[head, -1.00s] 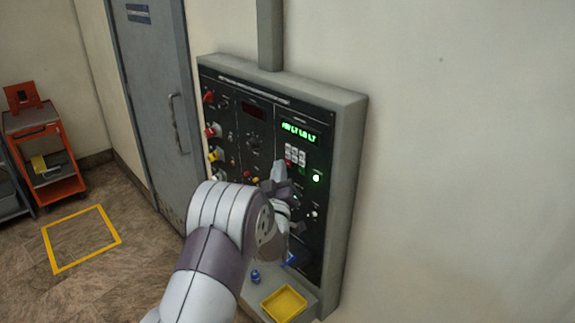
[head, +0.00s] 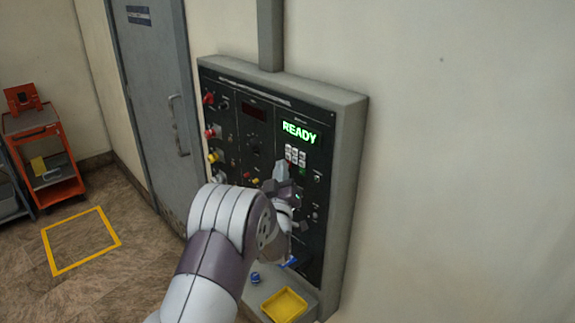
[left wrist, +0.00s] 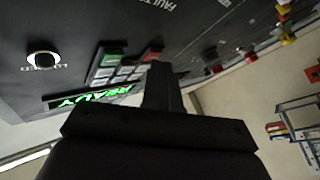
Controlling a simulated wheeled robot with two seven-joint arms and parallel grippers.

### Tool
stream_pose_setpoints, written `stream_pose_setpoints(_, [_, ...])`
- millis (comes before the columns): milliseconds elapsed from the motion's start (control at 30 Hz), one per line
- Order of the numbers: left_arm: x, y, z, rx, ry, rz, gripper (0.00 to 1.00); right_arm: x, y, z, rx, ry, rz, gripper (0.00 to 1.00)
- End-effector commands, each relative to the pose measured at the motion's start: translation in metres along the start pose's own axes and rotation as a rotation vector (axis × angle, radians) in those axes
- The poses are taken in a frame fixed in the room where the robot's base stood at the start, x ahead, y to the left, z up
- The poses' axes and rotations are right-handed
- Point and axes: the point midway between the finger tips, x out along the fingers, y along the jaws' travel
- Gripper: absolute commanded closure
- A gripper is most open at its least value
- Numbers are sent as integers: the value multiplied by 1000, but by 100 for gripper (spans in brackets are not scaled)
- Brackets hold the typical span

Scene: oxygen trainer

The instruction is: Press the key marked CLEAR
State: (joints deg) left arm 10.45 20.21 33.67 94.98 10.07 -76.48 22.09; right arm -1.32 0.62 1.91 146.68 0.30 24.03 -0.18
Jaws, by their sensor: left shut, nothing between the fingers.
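The trainer panel (head: 330,130) hangs on the wall, with a small keypad (head: 297,154) of pale keys under a green display (head: 299,132) reading READY. In the left wrist view the keypad (left wrist: 124,71) shows pale keys, a red key (left wrist: 152,56) and a green key (left wrist: 113,60) at its corners. The word CLEAR is too small to read on any key. My left gripper (head: 281,169) is shut and empty, its tip just below the keypad. In the left wrist view the fingers (left wrist: 161,72) are close to the red key; I cannot tell whether they touch it.
Knobs, switches and coloured connectors (head: 213,133) cover the rest of the panel. A yellow tray (head: 284,304) and a blue item (head: 255,278) sit on the ledge below. A grey door (head: 150,90) and an orange cart (head: 45,160) stand to the left.

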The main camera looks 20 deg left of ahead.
Motion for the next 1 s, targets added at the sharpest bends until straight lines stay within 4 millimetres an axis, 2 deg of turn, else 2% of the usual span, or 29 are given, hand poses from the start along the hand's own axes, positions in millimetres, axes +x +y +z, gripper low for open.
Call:
stream_pose_setpoints(367, [-10,-7,-7,1,1,1,100,8,0,1,0,0,0,57])
stream_pose_setpoints(667, [-11,-8,-8,0,1,0,100,7,0,1,0,0,0,57])
stream_pose_setpoints(1000, [-33,-25,-23,1,1,-1,100,16,0,2,0,0,0,57])
